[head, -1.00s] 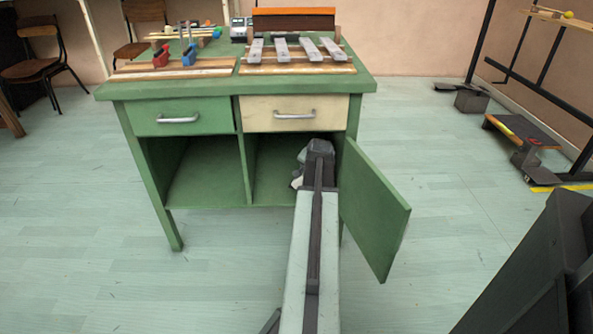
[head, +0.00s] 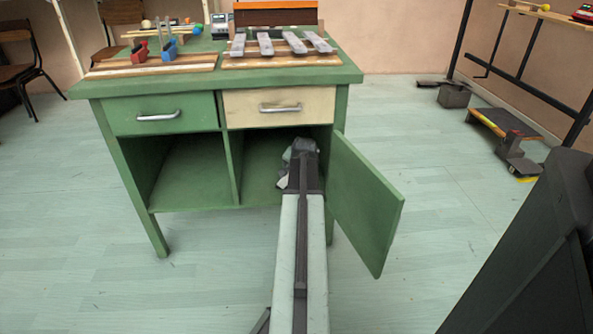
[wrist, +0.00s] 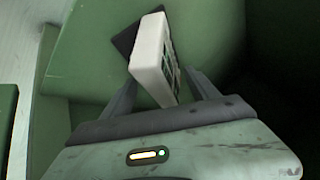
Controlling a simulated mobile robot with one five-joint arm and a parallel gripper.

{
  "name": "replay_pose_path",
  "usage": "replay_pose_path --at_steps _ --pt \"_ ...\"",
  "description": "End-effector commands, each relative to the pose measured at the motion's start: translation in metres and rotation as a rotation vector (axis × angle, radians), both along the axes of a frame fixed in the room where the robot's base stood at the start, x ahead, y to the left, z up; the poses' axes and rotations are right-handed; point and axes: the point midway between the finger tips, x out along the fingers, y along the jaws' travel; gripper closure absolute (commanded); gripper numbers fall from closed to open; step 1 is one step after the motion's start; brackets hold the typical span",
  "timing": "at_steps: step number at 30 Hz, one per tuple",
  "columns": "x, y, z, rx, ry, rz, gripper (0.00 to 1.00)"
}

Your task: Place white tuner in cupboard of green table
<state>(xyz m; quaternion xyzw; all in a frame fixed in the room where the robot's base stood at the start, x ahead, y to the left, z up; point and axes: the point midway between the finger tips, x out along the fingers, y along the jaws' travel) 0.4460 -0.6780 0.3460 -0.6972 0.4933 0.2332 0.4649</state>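The white tuner (wrist: 151,55) is a small white block with a display on its right side. In the wrist view it stands tilted between the two fingers of my gripper (wrist: 160,75), which close in on its two sides. In the head view my gripper (head: 303,150) is inside the right compartment of the green table (head: 85,89). The tuner is mostly hidden there; only a pale patch shows left of the gripper. The cupboard door (head: 365,205) stands open to the right. I cannot tell whether the tuner touches the cupboard floor.
The left compartment (head: 195,180) is open and empty. A divider (head: 230,165) stands just left of my arm. Both drawers are shut. Metal bars (head: 265,43) and small clamps lie on the tabletop.

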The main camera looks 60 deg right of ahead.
Motion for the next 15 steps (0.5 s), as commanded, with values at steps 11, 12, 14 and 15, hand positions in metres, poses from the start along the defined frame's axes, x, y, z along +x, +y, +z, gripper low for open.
replay_pose_path --at_steps 11,12,14,15 --pt "-0.005 0.005 0.011 -0.001 -0.001 -0.001 0.31" --pt "-0.007 0.008 0.017 -0.001 -0.001 -0.001 0.31" --pt "-0.012 0.013 0.026 -0.001 0.0 -0.002 0.31" --pt "-0.015 0.017 0.034 -0.001 0.0 -0.002 0.31"
